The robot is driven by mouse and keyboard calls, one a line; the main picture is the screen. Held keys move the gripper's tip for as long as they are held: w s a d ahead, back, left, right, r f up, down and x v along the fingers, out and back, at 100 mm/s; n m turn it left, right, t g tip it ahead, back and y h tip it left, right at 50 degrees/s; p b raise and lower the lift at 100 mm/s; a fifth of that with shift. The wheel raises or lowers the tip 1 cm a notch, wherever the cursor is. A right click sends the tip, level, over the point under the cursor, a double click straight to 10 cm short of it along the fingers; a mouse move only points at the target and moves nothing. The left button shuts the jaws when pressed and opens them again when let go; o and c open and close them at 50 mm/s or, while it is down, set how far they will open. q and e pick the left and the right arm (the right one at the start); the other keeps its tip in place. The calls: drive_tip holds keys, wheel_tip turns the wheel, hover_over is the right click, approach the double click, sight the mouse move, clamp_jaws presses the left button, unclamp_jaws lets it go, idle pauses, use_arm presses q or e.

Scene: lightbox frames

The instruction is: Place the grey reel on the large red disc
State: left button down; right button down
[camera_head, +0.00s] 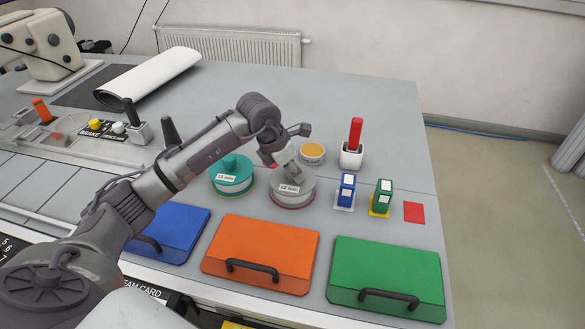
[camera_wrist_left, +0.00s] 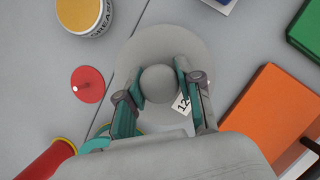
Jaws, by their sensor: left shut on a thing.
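The grey reel (camera_head: 292,187) has a round knob (camera_wrist_left: 158,84) on top and a white label reading 12. My left gripper (camera_head: 284,160) is above it, and its fingers (camera_wrist_left: 160,87) are shut on the knob from both sides. A thin red edge (camera_head: 292,207) shows below the reel's front in the head view. I cannot tell how much of a disc lies under the reel, or whether the reel touches it. A smaller-looking red disc (camera_wrist_left: 87,84) lies left of the reel in the left wrist view. My right gripper is not in view.
A teal reel (camera_head: 232,176) stands left of the grey one. A tin with a yellow top (camera_head: 312,153), a red-handled thing in a white cup (camera_head: 352,150), blue (camera_head: 346,190) and green (camera_head: 382,197) blocks stand behind and right. Blue, orange (camera_head: 262,250) and green lids line the front.

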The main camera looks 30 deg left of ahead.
use_arm(q)
drive_tip(key=c, duration=0.8)
unclamp_jaws()
drive_tip(key=shift+f, duration=0.1)
drive_tip(key=shift+o, duration=0.2)
drive_tip(key=b+v, duration=0.2)
drive_tip(key=v, duration=1)
